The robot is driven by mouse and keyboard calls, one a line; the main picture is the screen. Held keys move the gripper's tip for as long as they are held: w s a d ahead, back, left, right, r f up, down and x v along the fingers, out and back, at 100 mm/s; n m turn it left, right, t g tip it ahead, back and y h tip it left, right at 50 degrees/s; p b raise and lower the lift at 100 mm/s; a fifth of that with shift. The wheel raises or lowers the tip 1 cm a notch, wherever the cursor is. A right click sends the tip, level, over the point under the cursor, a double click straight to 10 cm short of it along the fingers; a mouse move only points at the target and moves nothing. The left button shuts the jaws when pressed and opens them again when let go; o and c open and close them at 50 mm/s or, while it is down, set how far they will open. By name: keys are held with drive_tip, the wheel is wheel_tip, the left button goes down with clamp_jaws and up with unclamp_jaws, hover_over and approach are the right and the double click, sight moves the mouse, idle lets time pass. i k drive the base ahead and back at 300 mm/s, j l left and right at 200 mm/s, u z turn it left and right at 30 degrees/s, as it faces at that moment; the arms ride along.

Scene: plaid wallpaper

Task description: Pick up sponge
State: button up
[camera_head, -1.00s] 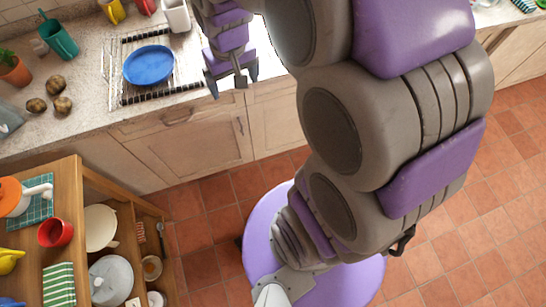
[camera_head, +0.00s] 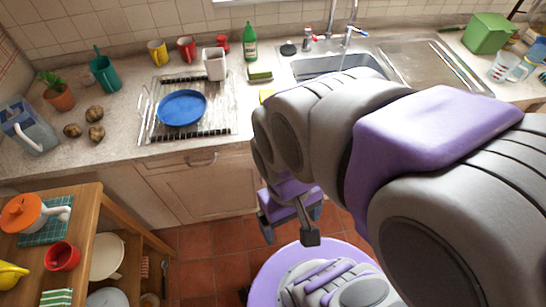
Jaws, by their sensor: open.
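My gripper (camera_head: 291,222) is open and empty. It hangs in front of the lower cabinets, lower in the picture than both things and well apart from them.
A green bottle (camera_head: 250,43) is at the back. The sink (camera_head: 335,64) is partly behind my arm. A wooden cart (camera_head: 88,215) stands lower left.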

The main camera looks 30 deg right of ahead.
sight(264, 93)
drive_tip(key=i+j+z, duration=0.2)
drive_tip(key=z, duration=0.2)
drive_tip(key=i+j+z, duration=0.15)
drive_tip(key=j+z, duration=0.2)
drive_tip(key=i+j+z, duration=0.1)
drive_tip(key=j+z, duration=0.3)
drive_tip(key=l, duration=0.1)
